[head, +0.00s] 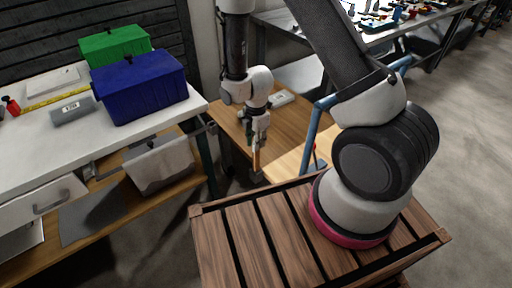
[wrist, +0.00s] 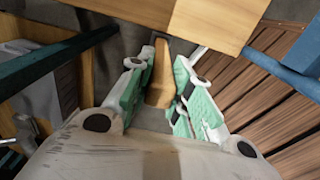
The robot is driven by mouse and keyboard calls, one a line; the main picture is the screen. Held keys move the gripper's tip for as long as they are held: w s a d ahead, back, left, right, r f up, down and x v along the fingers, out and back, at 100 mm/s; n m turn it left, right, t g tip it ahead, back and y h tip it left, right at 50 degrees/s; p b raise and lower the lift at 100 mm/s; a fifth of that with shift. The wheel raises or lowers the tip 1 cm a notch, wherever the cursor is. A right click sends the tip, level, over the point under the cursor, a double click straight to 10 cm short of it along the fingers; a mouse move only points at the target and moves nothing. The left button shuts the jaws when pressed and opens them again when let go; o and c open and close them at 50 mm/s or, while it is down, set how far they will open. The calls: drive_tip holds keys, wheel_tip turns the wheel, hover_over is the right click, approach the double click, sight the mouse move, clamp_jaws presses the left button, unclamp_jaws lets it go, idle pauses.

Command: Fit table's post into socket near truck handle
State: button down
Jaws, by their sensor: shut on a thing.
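My gripper (head: 258,146) points down beside the near left edge of a wooden deck (head: 232,122), which bears a blue tubular handle (head: 311,135). It is shut on a tan wooden post (head: 256,163), which hangs roughly upright. In the wrist view, the post (wrist: 160,75) sits between the green-padded fingers of the gripper (wrist: 158,95), its narrow end pointing away from me. A small dark grey piece (head: 257,176) lies just below the post; it may be the socket, but its opening is hidden. I cannot tell whether the post touches it.
A white-topped bench (head: 60,150) with a blue bin (head: 145,90) and a green bin (head: 113,44) stands at left. A cluttered table (head: 370,25) is at the back. Open floor (head: 470,130) lies at right.

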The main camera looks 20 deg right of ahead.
sight(256, 154)
drive_tip(key=shift+f, duration=1.2)
